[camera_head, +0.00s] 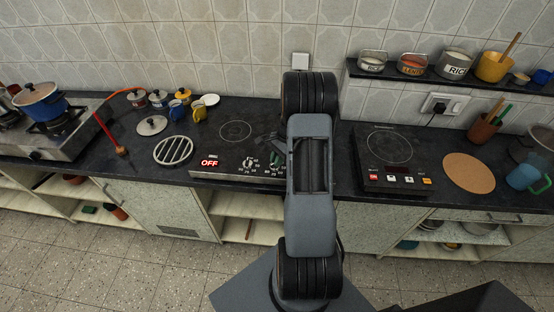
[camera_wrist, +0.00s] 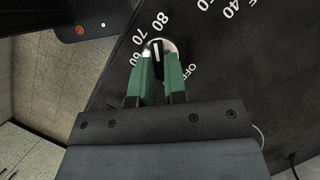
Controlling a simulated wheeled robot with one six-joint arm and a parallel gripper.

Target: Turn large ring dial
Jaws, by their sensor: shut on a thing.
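The dial (camera_wrist: 157,45) shows in the wrist view as a dark knob with a white mark and a pale, shiny rim. Printed numbers 60, 70 and 80 stand on its left and top, and OFF on its right. My gripper (camera_wrist: 159,62) has green fingers, one on each side of the knob, shut on it. The fingers hide the knob's lower part. In the head view my gripper (camera_head: 276,152) is at the front panel of the left cooktop (camera_head: 228,172), and my arm hides part of that panel. Which dial is held is unclear there.
A red OFF display (camera_head: 209,162) is left of the dials. A second cooktop (camera_head: 390,146) stands right of my arm. A round grille (camera_head: 173,150) lies left, near small mugs. A cork mat (camera_head: 469,172) lies right. A shelf (camera_head: 450,83) holds pots above.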

